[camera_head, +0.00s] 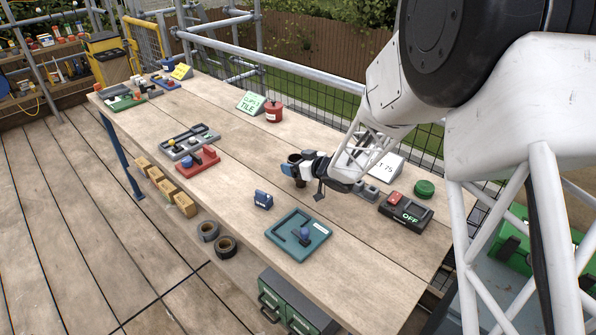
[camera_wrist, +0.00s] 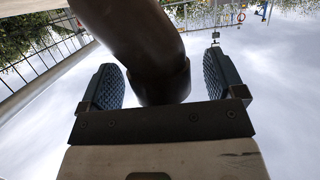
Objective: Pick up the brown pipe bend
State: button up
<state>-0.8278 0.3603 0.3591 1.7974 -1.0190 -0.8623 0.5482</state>
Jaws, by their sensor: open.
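The brown pipe bend (camera_wrist: 150,45) fills the upper middle of the wrist view, a dark curved tube ending in a wider collar. It lies between the two blue ribbed fingers of my gripper (camera_wrist: 161,82). A gap shows between the pipe bend and the right finger; the left finger is very close to it, and I cannot tell if they touch. In the head view my gripper (camera_head: 299,169) is low over the middle of the workbench, and only a small brown part of the pipe bend (camera_head: 294,158) shows there. My gripper is open.
On the workbench (camera_head: 240,160), a teal tray (camera_head: 298,243) and a blue block (camera_head: 263,199) stand on the near side. A black switch box (camera_head: 405,214) and green round lid (camera_head: 425,187) are to the right. A red can (camera_head: 273,112) stands behind. Grey and red trays lie left.

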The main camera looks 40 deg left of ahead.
jog(key=shift+a+f, duration=0.1)
jog(key=shift+a, duration=0.15)
dwell(0.4)
jog(key=c, duration=1)
jog(key=shift+r, duration=0.2)
jog(key=shift+r, duration=0.55)
notch_tip(320, 180, up, 2)
jog(key=shift+r, duration=0.1)
jog(key=s+d, duration=0.3)
jog(key=d, duration=0.1)
jog(key=s+d+r, duration=0.1)
jog(key=s+d, duration=0.2)
jog(key=d, duration=0.1)
jog(key=s+d, duration=0.3)
jog(key=d, duration=0.2)
jog(key=shift+s+r, duration=0.15)
jog(key=shift+s, duration=0.1)
